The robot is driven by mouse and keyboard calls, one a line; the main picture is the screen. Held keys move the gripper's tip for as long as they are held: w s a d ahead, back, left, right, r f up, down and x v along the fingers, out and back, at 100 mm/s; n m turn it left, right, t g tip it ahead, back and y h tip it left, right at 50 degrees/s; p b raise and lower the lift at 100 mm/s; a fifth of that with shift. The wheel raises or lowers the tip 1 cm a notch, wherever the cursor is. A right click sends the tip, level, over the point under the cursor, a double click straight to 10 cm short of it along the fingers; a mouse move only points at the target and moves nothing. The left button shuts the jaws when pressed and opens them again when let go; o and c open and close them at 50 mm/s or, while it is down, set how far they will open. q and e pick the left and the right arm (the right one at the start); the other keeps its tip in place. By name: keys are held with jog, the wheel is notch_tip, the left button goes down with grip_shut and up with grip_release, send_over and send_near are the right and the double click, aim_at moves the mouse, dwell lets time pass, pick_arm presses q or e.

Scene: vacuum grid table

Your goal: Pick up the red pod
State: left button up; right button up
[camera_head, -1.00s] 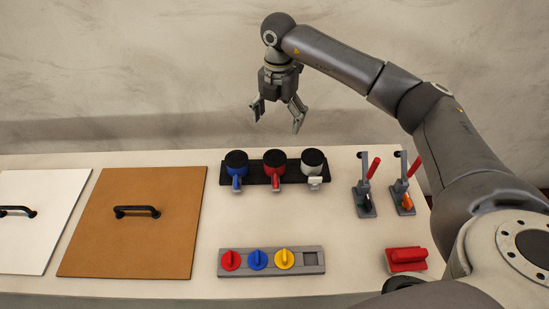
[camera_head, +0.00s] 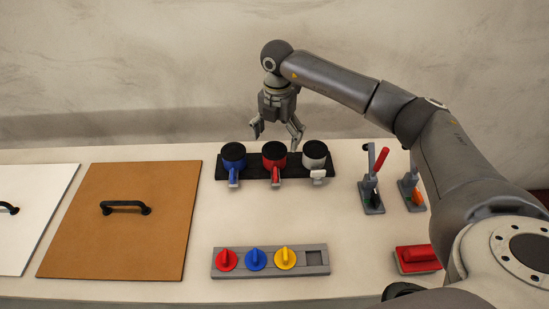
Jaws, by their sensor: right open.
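The red pod (camera_head: 272,163) has a black top and a red handle pointing toward me. It stands upright in the middle of a black rack (camera_head: 254,168), between a blue pod (camera_head: 232,163) and a white pod (camera_head: 316,163). My right gripper (camera_head: 275,137) hangs fingers down with its two fingers spread apart and nothing between them. In the picture it is just above and behind the red pod's top, with one fingertip on each side; I cannot tell its exact height. My left gripper is not in view.
A grey block (camera_head: 241,271) with red, blue and yellow knobs lies in front. A brown board (camera_head: 120,240) and a white board (camera_head: 35,230) with black handles lie left. The tabletop between rack and knobs is clear.

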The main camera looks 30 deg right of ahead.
aim_at(274, 149)
jog(key=shift+f, duration=0.95)
jog(key=f, duration=0.1)
jog(key=f+p, duration=0.1)
jog(key=f, duration=0.1)
jog(key=f+p, duration=0.1)
jog(key=f, duration=0.1)
jog(key=shift+w+a, duration=0.1)
jog(key=shift+a, duration=0.3)
jog(key=shift+f, duration=0.25)
jog(key=shift+r, duration=0.1)
jog(key=c, duration=1.3)
